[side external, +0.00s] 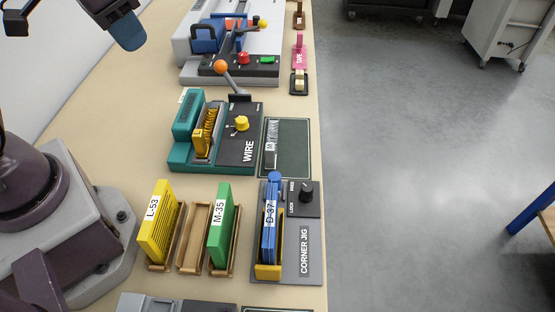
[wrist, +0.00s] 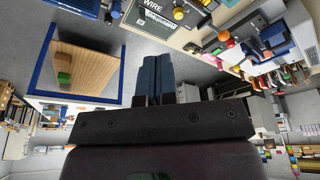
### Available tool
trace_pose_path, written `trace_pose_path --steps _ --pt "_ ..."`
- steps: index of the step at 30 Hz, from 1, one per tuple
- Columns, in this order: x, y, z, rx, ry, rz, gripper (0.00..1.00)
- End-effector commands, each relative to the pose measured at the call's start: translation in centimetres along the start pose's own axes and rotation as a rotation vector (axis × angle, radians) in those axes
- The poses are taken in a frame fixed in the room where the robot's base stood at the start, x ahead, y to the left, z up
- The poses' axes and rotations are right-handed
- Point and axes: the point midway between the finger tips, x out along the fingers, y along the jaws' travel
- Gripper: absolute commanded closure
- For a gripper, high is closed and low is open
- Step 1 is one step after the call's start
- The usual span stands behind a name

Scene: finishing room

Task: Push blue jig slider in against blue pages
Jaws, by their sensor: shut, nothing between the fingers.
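The corner jig (side external: 304,265) is a grey plate near the bench's right edge. The blue pages, labelled D-37 (side external: 269,230), stand upright in its yellow holder (side external: 268,271). The blue jig slider (side external: 275,178) shows as a rounded blue knob at the far end of the pages; its lower part is mostly hidden, and I cannot tell whether it touches them. My gripper (side external: 130,40) is high at the top left, well away from the jig. In the wrist view my gripper (wrist: 158,62) has its blue fingers together, with nothing between them.
A black LOCK/FREE knob (side external: 306,192) stands right of the slider. Yellow L-53 pages (side external: 158,228) and green M-35 pages (side external: 221,228) stand in wooden racks to the left. The teal WIRE machine (side external: 185,158) is behind, its orange-tipped lever (side external: 222,67) sticking up.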

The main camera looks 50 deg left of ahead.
Motion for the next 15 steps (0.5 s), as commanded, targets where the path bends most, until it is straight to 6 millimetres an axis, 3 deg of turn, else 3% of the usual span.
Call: trace_pose_path --steps 8,15 --pt "5.9 1.7 -6.1 -0.084 -0.245 0.037 1.0" --pt "13.3 3.6 -10.4 -0.226 -0.434 0.046 1.0"
